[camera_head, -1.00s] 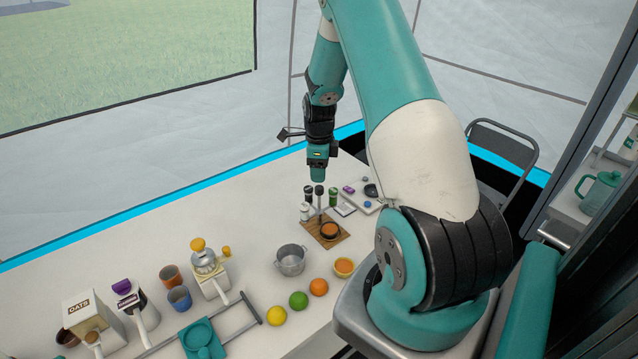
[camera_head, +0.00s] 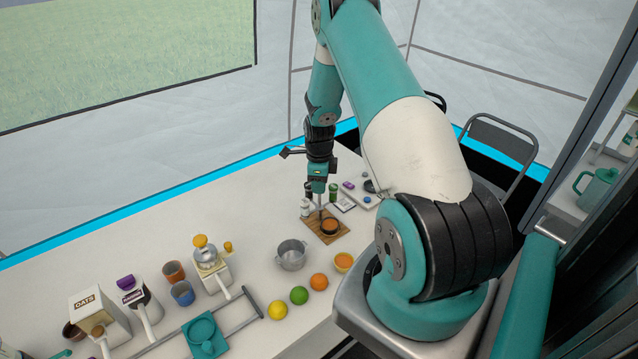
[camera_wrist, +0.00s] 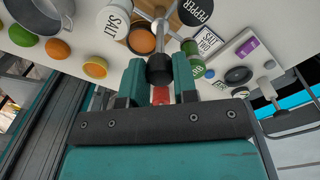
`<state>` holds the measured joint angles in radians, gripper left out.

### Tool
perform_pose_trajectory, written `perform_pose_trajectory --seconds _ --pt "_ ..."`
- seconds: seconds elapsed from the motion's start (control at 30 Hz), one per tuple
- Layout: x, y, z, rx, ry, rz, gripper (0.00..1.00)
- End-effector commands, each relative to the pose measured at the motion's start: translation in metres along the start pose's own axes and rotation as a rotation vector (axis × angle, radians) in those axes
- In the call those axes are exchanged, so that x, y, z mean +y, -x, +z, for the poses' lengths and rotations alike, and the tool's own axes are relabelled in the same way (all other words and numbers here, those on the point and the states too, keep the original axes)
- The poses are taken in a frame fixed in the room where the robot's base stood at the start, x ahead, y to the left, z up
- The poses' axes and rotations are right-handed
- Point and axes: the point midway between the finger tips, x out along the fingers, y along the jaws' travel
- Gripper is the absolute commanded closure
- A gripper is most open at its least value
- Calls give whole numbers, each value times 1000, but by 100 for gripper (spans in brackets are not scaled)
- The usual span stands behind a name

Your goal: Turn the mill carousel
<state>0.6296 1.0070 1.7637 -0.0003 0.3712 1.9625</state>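The mill carousel shows in the head view as a small stand with a thin upright post (camera_head: 320,205) and mills around it. In the wrist view its dark knob (camera_wrist: 160,69) lies between the two teal fingers of my gripper (camera_wrist: 160,75). The fingers are apart, one on each side of the knob; whether they touch it is unclear. The mills around it are a white SALT mill (camera_wrist: 115,22), a black-topped PEPPER mill (camera_wrist: 195,11) and a green one (camera_wrist: 192,50), partly hidden by a finger. In the head view my gripper (camera_head: 319,184) points down over the post.
A wooden board (camera_head: 338,236) with a dark bowl (camera_head: 330,227) stands just in front.

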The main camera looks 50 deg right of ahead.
Motion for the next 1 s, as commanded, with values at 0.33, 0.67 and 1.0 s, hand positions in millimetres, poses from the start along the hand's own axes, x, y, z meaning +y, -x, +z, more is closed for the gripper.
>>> perform_pose_trajectory --seconds 0.33,0.67,1.0 --pt "-1 0 0 0 53 -2 97" --pt "-1 -2 0 0 288 -2 97" --pt "-1 -1 0 1 611 -4 97"
